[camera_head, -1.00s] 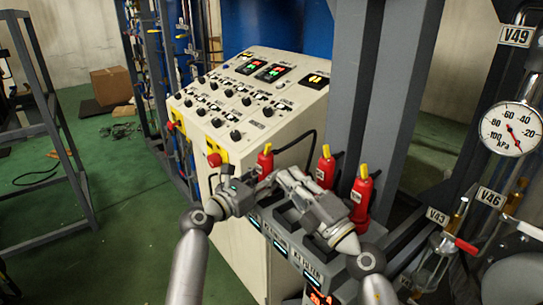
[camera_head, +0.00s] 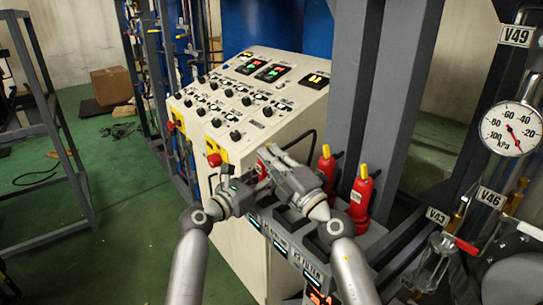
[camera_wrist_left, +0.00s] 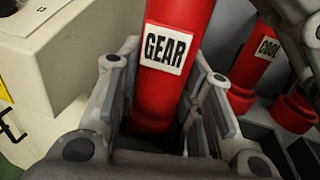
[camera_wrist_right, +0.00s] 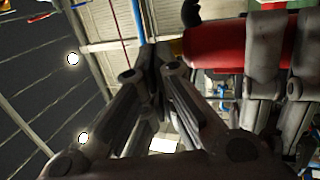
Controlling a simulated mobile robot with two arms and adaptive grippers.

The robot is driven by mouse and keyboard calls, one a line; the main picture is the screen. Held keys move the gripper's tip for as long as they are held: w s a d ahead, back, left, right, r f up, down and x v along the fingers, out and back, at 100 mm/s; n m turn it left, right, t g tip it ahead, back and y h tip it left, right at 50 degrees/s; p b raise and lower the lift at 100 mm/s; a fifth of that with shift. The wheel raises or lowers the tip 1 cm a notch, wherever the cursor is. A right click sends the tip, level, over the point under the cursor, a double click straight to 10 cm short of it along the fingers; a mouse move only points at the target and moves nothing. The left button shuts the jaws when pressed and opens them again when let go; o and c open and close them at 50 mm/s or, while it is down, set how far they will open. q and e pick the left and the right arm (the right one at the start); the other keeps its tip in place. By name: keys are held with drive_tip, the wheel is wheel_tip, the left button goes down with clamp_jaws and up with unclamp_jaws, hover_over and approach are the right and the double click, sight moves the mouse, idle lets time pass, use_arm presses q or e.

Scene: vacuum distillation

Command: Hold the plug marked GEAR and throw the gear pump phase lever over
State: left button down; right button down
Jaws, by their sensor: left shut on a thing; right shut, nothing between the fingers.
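The red plug marked GEAR (camera_wrist_left: 165,45) stands upright between the fingers of my left gripper (camera_wrist_left: 158,95) in the left wrist view. In the head view only a small red part of this plug (camera_head: 263,166) shows between my grippers. My left gripper (camera_head: 252,188) is shut on it from the left. My right gripper (camera_head: 268,152) is shut and empty, with its fingertips close to the plug's top. Whether they touch cannot be told. In the right wrist view its fingers (camera_wrist_right: 152,62) lie beside the red plug (camera_wrist_right: 215,45). The lever cannot be made out behind the gripper.
Two more red plugs with yellow tops stand right of my grippers: a middle one (camera_head: 326,168) and a right one (camera_head: 361,195). A grey column (camera_head: 395,110) rises behind them. The cream control console (camera_head: 240,125) stands close on the left. Green floor (camera_head: 120,220) is open farther left.

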drive_tip(key=shift+w+a+r, duration=0.2)
drive_tip(key=shift+w+r, duration=0.05)
drive_tip(key=shift+r, duration=0.25)
idle(0.7)
drive_tip(key=shift+w+a+r, duration=0.3)
drive_tip(key=shift+w+r, duration=0.1)
drive_tip(key=shift+w, duration=0.05)
drive_tip(key=s+d+r, duration=0.3)
drive_tip(key=s+d, duration=0.5)
drive_tip(key=s, duration=0.3)
idle(0.3)
use_arm(q)
drive_tip(key=c, duration=0.9)
unclamp_jaws()
